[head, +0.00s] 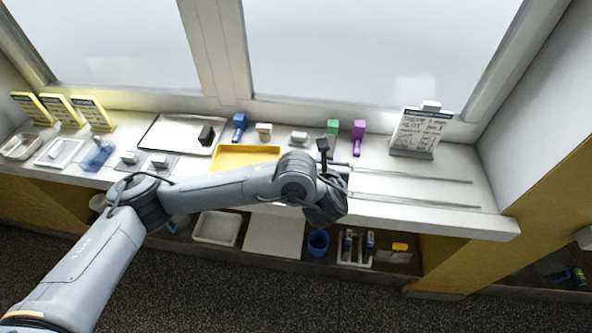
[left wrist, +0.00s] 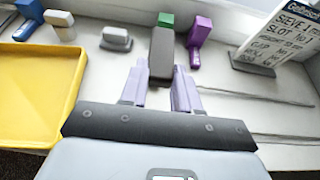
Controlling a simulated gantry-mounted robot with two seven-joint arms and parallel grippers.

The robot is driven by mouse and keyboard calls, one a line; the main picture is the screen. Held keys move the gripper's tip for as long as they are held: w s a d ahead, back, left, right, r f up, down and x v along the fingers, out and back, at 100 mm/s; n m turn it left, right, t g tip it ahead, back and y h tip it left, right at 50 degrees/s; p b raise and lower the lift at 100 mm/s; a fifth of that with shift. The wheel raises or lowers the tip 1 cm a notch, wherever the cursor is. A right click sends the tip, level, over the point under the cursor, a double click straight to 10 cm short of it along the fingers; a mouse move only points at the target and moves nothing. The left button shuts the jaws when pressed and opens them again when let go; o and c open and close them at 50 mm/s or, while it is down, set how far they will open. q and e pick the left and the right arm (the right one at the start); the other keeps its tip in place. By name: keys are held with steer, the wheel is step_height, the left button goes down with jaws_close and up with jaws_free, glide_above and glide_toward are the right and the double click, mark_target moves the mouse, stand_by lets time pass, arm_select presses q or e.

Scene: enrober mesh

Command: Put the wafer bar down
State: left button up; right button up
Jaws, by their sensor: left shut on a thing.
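In the left wrist view a dark grey bar (left wrist: 162,55), which I take to be the wafer bar, stands upright between the two lavender fingers of my left gripper (left wrist: 160,72). The gripper is shut on its lower part. In the head view the bar (head: 322,145) shows as a small dark block above my left wrist, over the right half of the counter. The wrist hides the fingertips there. Whether the bar touches the counter is unclear. Two thin rods (head: 420,179) run along the counter to the right. My right gripper is not in view.
A yellow tray (head: 232,156) lies left of the gripper. Behind stand a blue tool (head: 239,125), a cream block (head: 264,130), a grey-white block (head: 299,137), a green item (head: 333,126) and a purple tool (head: 358,136). A sign (head: 417,132) stands at right. A tray (head: 172,143) holds another dark block.

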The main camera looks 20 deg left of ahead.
arm_select(q)
steer(key=a+f+b, duration=0.1)
steer(key=a, duration=0.1)
steer(key=a+f+b, duration=0.1)
steer(key=a+f, duration=0.1)
steer(key=a+f+b, duration=0.1)
steer(key=a, duration=0.2)
steer(key=shift+w+f+b, duration=0.15)
steer(key=shift+w+b, duration=0.1)
steer(key=shift+b, duration=0.05)
steer(key=shift+a+f+b, duration=0.1)
steer(key=shift+f+b, duration=1)
steer(key=shift+f, duration=0.9)
steer(key=shift+f, duration=0.15)
steer(key=o, duration=0.8)
